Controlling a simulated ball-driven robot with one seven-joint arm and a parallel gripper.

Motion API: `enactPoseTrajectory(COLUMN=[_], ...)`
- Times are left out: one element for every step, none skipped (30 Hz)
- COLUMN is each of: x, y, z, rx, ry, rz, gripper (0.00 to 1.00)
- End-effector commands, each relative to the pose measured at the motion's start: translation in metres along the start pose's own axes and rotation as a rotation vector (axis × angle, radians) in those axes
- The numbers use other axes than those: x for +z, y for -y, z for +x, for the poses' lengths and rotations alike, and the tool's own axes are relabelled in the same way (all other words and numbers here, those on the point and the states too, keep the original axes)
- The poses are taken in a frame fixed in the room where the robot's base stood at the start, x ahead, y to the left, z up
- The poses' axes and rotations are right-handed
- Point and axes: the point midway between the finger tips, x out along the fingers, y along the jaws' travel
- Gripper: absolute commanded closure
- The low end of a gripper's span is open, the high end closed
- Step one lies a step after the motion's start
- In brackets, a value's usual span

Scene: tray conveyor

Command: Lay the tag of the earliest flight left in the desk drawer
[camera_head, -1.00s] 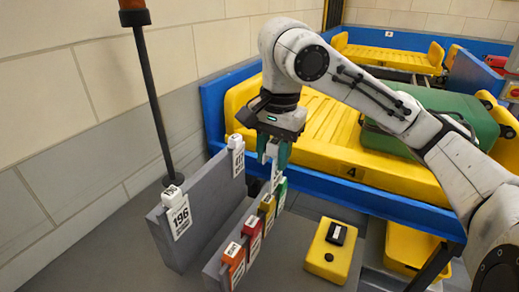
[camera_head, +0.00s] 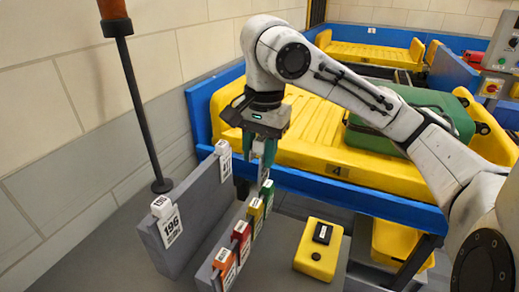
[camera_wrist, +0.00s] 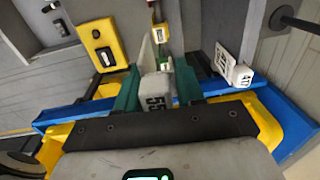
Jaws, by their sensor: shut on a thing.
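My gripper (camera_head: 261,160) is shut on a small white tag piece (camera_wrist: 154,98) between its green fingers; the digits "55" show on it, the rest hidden. It hangs just above a green tag (camera_head: 266,193) on the low grey rail. Next to that on the rail are a yellow tag (camera_head: 255,214), a red tag (camera_head: 241,238) and an orange tag (camera_head: 226,265). White tags hang on the taller grey panel: one reads 196 (camera_head: 168,224), another (camera_head: 224,161) is only partly readable. I cannot make out a desk drawer.
A yellow box (camera_head: 318,250) with a black part stands on the grey desk, right of the rail. Behind is a blue-framed conveyor (camera_head: 360,194) with a yellow tray holding a green suitcase (camera_head: 410,125). A dark post (camera_head: 143,110) stands at the left.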

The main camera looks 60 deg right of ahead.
Motion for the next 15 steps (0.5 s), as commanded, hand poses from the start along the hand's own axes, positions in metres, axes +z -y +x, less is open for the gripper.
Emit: enactPoseTrajectory(x=[0.000,0.000,0.000,0.000,0.000,0.000,0.000,0.000,0.000,0.000,0.000,0.000,0.000,0.000,0.000], y=[0.000,0.000,0.001,0.001,0.001,0.001,0.001,0.001,0.001,0.001,0.001,0.001,0.002,0.002,0.002], z=[-0.005,-0.007,-0.009,-0.010,-0.011,-0.013,-0.015,-0.016,-0.018,-0.019,-0.021,-0.022,-0.024,-0.025,-0.027], rx=[0.000,0.000,0.000,0.000,0.000,0.000,0.000,0.000,0.000,0.000,0.000,0.000,0.000,0.000,0.000], ry=[0.000,0.000,0.000,0.000,0.000,0.000,0.000,0.000,0.000,0.000,0.000,0.001,0.000,0.000,0.000], rz=[0.000,0.000,0.000,0.000,0.000,0.000,0.000,0.000,0.000,0.000,0.000,0.000,0.000,0.000,0.000], gripper=[0.94,0.94,0.94,0.94,0.94,0.94,0.94,0.94,0.94,0.94,0.94,0.94,0.94,0.94,0.94])
